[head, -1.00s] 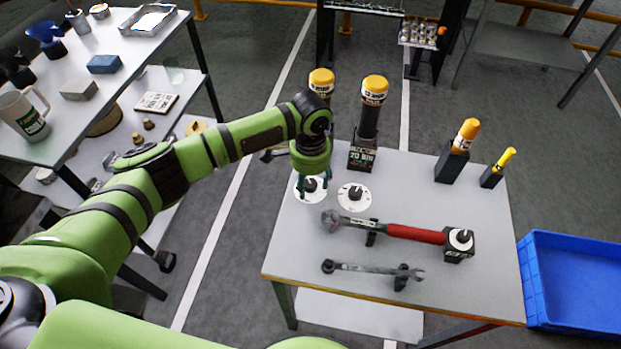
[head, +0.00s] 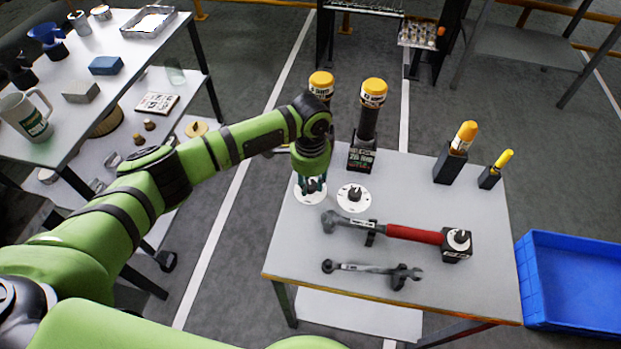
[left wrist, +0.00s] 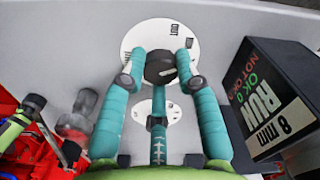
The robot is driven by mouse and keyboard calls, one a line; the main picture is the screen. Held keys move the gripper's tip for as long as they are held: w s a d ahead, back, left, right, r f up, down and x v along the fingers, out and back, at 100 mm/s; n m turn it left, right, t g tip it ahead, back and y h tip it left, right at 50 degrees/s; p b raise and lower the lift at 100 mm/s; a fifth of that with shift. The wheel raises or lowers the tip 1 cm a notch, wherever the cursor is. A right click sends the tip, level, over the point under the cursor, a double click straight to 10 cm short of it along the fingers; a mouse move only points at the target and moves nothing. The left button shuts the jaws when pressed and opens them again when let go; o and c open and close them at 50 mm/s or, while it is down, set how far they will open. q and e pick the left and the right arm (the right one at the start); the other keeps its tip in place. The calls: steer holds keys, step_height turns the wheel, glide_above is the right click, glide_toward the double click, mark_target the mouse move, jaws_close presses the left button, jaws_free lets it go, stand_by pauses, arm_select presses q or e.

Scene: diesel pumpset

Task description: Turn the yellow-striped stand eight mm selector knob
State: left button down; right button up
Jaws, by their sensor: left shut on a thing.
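A black selector knob (left wrist: 160,66) stands on a round white dial (left wrist: 158,36) with dark lettering. In the head view this dial (head: 311,199) is the left one of two near the table's far left corner. My left gripper (head: 311,187) points down over it, shut on the knob. In the left wrist view its teal fingers (left wrist: 160,74) hold the knob from both sides, with another finger in the middle foreground. A black box (left wrist: 275,98) marked "RUN" and "8 mm" stands to the right. Its stand (head: 321,82) has an orange-yellow cap and is partly behind my arm. My right gripper is not in view.
A second dial with a knob (head: 354,198) sits just right, before another capped stand (head: 369,120). A red-handled hammer (head: 410,235) and a wrench (head: 370,269) lie on holders nearer the front. A blue crate (head: 570,285) is beyond the table's right edge.

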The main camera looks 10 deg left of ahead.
arm_select(q)
steer(key=m+p, duration=0.1)
steer(key=m, duration=0.1)
steer(key=shift+s+m, duration=0.1)
steer(key=shift+m, duration=0.3)
steer(key=m+p, duration=0.1)
steer(key=m, duration=0.1)
steer(key=shift+a+m, duration=0.1)
steer(key=shift+m, duration=0.2)
steer(key=m, duration=0.3)
steer(key=shift+m+p, duration=0.3)
steer(key=shift+m, duration=1.4)
steer(key=c, duration=0.9)
jaws_free()
steer(key=shift+r, duration=0.1)
